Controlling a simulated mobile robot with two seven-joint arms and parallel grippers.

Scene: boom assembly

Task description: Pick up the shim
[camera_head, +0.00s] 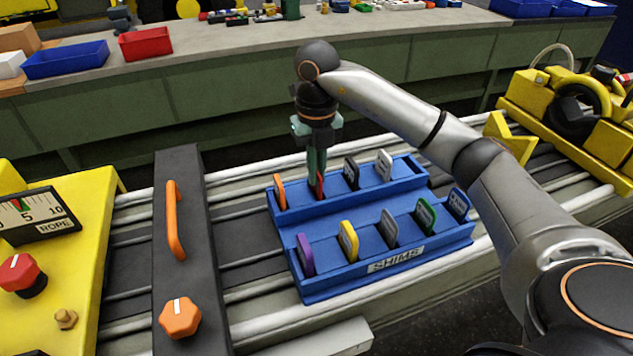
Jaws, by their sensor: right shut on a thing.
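A blue rack labelled SHIMS (285,232) sits on the rails and holds several upright coloured shims in two rows. My right gripper (317,185) points straight down over the back row, shut on a red shim (320,180) that stands between the orange shim (280,192) and the black shim (351,172). The fingers partly hide the red shim, and its lower end appears to be still in its slot. A white shim (384,165) ends the back row. Purple (306,255), yellow (348,240), grey (389,228), green (426,216) and blue (458,204) shims stand in the front row. My left gripper is not in view.
A dark panel with an orange handle (174,220) and an orange knob (180,317) stands left of the rack. A yellow gauge box (75,270) is farther left. Yellow machinery (570,110) is at the right. A workbench with bins (65,60) runs behind.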

